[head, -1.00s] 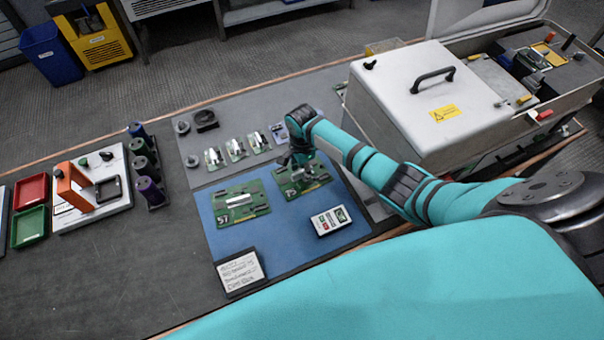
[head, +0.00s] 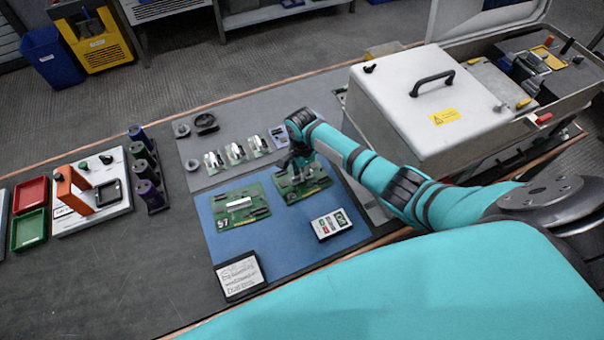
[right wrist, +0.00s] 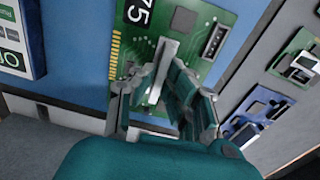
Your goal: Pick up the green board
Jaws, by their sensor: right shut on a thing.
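Two green circuit boards lie on a blue mat (head: 285,243). In the right wrist view this green board (right wrist: 190,50) shows a "75" mark, gold edge contacts and dark parts. There my right gripper (right wrist: 160,90) is shut on the board, its fingers around a pale upright piece. I cannot tell whether the board is clear of the mat. My left gripper is not in view.
A handheld meter (head: 331,223) and a written card (head: 240,275) lie near the boards. Small modules (head: 236,153) line the mat's far side. A large white case (head: 430,110) stands to the right.

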